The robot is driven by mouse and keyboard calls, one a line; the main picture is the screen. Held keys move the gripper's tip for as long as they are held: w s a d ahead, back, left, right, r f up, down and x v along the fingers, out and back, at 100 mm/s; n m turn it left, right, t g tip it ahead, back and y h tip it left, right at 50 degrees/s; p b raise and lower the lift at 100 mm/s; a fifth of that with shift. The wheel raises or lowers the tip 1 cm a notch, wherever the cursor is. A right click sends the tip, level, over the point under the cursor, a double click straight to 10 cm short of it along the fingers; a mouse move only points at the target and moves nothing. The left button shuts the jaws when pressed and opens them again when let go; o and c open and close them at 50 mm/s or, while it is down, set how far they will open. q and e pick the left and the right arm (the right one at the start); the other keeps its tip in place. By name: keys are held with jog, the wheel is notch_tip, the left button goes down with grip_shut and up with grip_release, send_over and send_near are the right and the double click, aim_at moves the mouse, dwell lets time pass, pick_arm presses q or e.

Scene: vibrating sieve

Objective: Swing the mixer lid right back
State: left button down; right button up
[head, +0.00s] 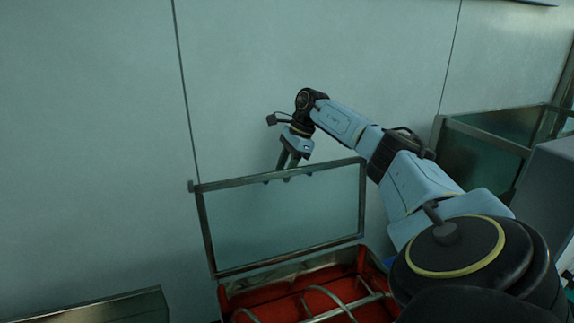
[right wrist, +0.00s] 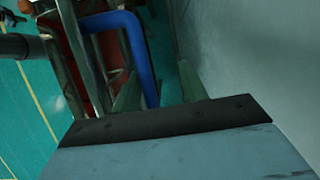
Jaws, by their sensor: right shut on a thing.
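The mixer lid (head: 285,257) is a dark metal frame around a clear pane. In the head view it stands raised, nearly upright, at the back of the red mixer tub (head: 240,298). My right gripper (head: 287,170) reaches down from above at the lid's top edge, its fingers partly behind the pane. In the right wrist view a blue bar handle (right wrist: 145,62) runs between the fingers of my right gripper (right wrist: 160,88), which is shut on it. The exact contact is partly hidden. My left gripper is out of view.
A pale wall (head: 90,130) rises close behind the lid and my right gripper. Curved metal bars (head: 330,298) cross the tub. A glass-sided frame (head: 490,135) stands at the right, and a low metal box (head: 100,306) lies at the lower left.

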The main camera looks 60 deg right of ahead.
jog(key=p+v, duration=0.1)
jog(key=v, duration=1.2)
jog(key=shift+s+r, duration=0.15)
